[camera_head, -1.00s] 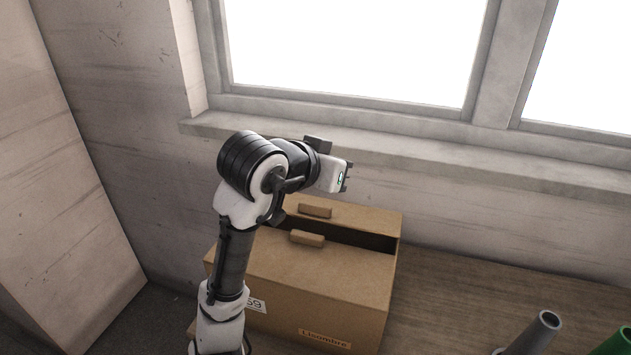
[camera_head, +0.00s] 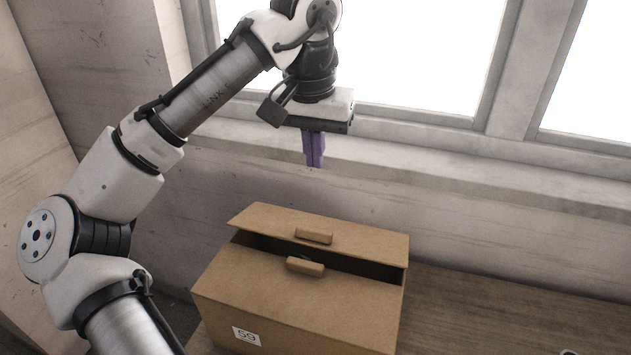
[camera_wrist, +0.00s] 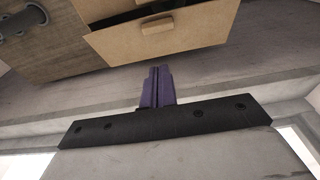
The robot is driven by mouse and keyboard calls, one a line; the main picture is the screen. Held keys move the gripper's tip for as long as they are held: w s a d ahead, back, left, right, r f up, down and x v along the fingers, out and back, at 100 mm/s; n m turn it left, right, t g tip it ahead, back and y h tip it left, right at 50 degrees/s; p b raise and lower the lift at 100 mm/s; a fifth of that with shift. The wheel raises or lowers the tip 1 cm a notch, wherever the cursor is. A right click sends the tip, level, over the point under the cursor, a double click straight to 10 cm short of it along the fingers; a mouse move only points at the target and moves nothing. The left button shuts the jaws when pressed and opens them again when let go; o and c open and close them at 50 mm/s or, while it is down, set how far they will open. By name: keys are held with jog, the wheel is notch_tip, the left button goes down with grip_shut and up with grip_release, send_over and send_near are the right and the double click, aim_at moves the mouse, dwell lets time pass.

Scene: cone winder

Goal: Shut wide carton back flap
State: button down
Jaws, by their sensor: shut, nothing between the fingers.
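The wide carton (camera_head: 310,308) is a brown cardboard box on the wooden surface, with a "59" label on its front. Its back flap (camera_head: 345,236) is partly raised at the window side and carries a small tab handle (camera_head: 313,236). The front flap (camera_head: 260,270) lies flat with its own tab (camera_head: 305,266). A dark gap shows between the two flaps. My gripper (camera_head: 315,164) points down above and behind the carton, its purple fingers shut and empty, apart from the flap. In the wrist view the fingers (camera_wrist: 158,72) are together, with the back flap (camera_wrist: 165,32) beyond them.
The window sill (camera_head: 420,165) and wall run close behind the carton. In the wrist view a dark grey round-ended object (camera_wrist: 22,20) stands at the upper left.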

jog(key=p, duration=0.2)
send_over(315, 230)
jog(key=w, duration=0.1)
notch_tip(315, 230, down, 9)
jog(key=shift+s+f, duration=0.25)
jog(key=shift+f, duration=0.8)
jog(key=shift+s+f, duration=0.2)
jog(key=shift+f, duration=0.8)
